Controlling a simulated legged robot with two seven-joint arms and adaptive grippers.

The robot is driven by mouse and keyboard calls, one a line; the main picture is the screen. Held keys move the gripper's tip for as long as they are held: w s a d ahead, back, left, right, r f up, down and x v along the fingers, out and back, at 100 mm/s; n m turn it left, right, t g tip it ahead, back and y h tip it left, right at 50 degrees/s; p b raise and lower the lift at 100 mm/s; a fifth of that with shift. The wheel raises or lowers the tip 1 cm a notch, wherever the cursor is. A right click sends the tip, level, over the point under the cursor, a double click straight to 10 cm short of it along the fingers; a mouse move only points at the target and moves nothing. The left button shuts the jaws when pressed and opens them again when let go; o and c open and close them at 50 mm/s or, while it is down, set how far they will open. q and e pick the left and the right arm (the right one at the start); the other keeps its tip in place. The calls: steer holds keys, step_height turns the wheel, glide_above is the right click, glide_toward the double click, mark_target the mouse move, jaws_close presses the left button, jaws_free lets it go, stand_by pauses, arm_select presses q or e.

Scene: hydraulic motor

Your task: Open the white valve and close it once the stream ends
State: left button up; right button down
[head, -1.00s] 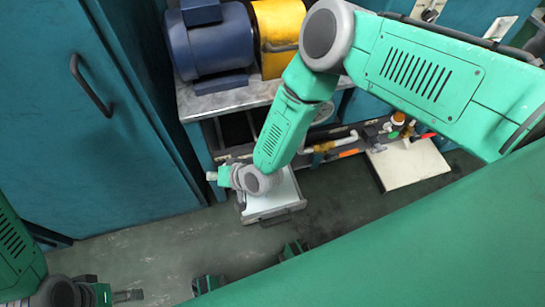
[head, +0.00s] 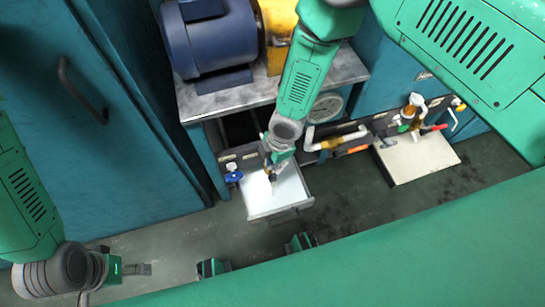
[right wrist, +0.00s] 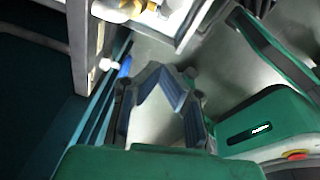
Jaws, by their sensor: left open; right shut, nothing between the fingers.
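A small white knob, which looks like the white valve (head: 232,167), is at the left of the pipework under the bench. A blue handle (head: 233,177) is just below it. In the right wrist view a white knob (right wrist: 108,64) and a blue part (right wrist: 125,66) show at the left. My right gripper (head: 272,176) is shut and empty, to the right of the white knob and above the white tray (head: 288,202), apart from the knob. Its fingers (right wrist: 168,72) meet in the wrist view. My left gripper (head: 144,269) is open at lower left, far from the valve. I cannot make out a stream.
A blue motor (head: 213,45) and yellow housing (head: 277,25) stand on the bench (head: 238,100). A white pipe (head: 335,139) and gauge (head: 325,106) are right of my right arm. A white-topped box (head: 425,155) stands further right. A teal cabinet (head: 60,140) fills the left.

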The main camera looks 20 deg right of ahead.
mark_target(278, 171)
steer(key=f, duration=0.1)
steer(key=f+b, duration=0.1)
steer(key=f, duration=0.2)
steer(key=shift+w+d+f+b, duration=0.15)
steer(key=shift+w+f+b, duration=0.1)
steer(key=shift+b, duration=0.15)
steer(key=shift+w+d+f, duration=0.2)
steer(key=shift+d, duration=0.3)
steer(key=shift+d+b, duration=0.25)
steer(key=shift+b, duration=0.05)
steer(key=shift+d+f, duration=0.1)
steer(key=shift+d, duration=0.3)
